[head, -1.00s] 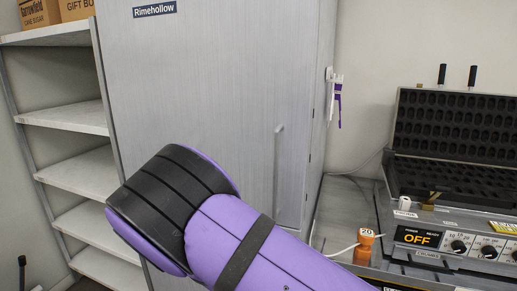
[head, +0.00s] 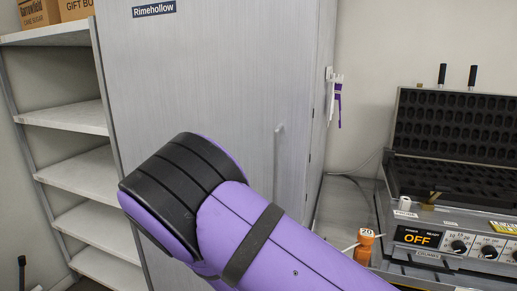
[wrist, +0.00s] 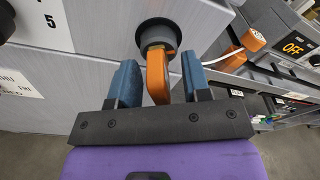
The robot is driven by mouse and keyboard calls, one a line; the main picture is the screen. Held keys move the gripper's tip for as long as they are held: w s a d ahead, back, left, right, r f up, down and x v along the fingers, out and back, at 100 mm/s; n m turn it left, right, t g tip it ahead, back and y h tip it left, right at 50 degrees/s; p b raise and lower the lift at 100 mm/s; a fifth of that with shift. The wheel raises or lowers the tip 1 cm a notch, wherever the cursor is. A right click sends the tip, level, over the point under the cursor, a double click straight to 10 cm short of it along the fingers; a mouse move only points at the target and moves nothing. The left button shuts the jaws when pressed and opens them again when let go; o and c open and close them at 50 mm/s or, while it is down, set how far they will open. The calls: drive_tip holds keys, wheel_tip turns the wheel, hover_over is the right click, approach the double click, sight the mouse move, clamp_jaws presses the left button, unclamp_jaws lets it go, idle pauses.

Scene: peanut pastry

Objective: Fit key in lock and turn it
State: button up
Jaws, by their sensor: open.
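In the wrist view an orange key (wrist: 157,78) points into a dark round lock (wrist: 168,32) on a light grey panel. Its tip is within the lock's ring; how deep it sits I cannot tell. My gripper (wrist: 157,82) is open, with one blue finger on each side of the key's orange handle. Gaps show between the fingers and the handle, so it is not gripped. In the head view my purple arm fills the lower middle, and the key, lock and gripper are out of sight.
A grey cabinet (head: 220,90) labelled Rimehollow stands behind my arm, with shelves (head: 80,174) at left. At right, an orange connector (head: 366,241) with a white cable is beside an appliance (head: 450,220) whose display reads OFF; its hinged top is open.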

drive_tip(key=f+v, duration=0.1)
drive_tip(key=v, duration=0.7)
drive_tip(key=shift+s+r, duration=0.25)
drive_tip(key=shift+s, duration=0.2)
idle(0.5)
